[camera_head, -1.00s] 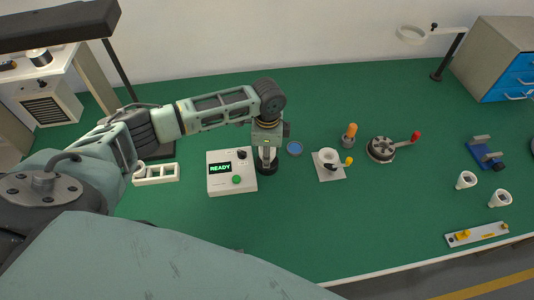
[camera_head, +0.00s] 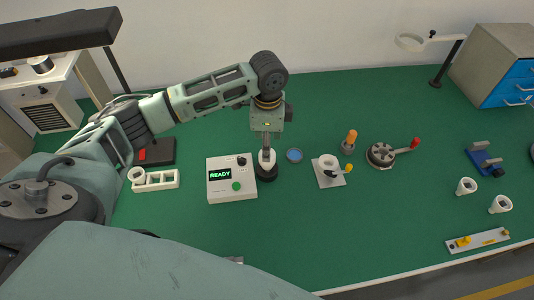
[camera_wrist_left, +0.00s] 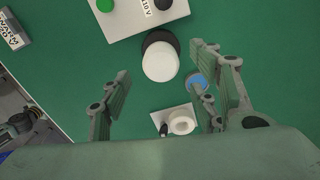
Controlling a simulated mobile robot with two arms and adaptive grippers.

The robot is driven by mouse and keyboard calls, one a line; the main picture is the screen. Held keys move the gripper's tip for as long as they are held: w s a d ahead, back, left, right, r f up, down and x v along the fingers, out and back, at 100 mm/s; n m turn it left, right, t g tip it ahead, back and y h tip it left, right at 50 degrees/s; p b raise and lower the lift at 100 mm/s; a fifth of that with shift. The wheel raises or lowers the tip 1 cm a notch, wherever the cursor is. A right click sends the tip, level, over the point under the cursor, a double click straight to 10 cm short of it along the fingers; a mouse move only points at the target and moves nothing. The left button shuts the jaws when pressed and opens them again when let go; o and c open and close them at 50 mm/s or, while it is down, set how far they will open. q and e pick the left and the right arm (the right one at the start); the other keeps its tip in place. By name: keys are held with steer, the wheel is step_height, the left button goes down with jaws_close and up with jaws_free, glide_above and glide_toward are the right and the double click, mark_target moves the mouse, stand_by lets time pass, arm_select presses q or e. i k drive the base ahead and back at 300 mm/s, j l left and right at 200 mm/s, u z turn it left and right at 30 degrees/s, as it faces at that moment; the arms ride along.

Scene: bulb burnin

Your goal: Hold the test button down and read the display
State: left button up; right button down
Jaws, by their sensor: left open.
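The white test box (camera_head: 232,190) stands left of the middle of the green table. Its display (camera_head: 220,175) reads "READY" in green. A green button (camera_head: 236,186) and a black knob (camera_head: 242,162) are on its top; the green button also shows in the left wrist view (camera_wrist_left: 105,4). Just right of the box, a white rounded bulb-like piece (camera_wrist_left: 161,62) sits on a black round base (camera_head: 267,174). My left gripper (camera_head: 266,147) points down above this piece, open, its fingers apart in the wrist view with nothing between them. My right gripper is out of view.
To the right are a blue disc (camera_head: 294,155), a white plate with a ring (camera_head: 330,172), an orange-handled tool (camera_head: 350,140) and a red-handled round device (camera_head: 381,155). Table in front of the box is clear.

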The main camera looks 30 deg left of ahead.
mark_target(236, 186)
steer(key=k, duration=2)
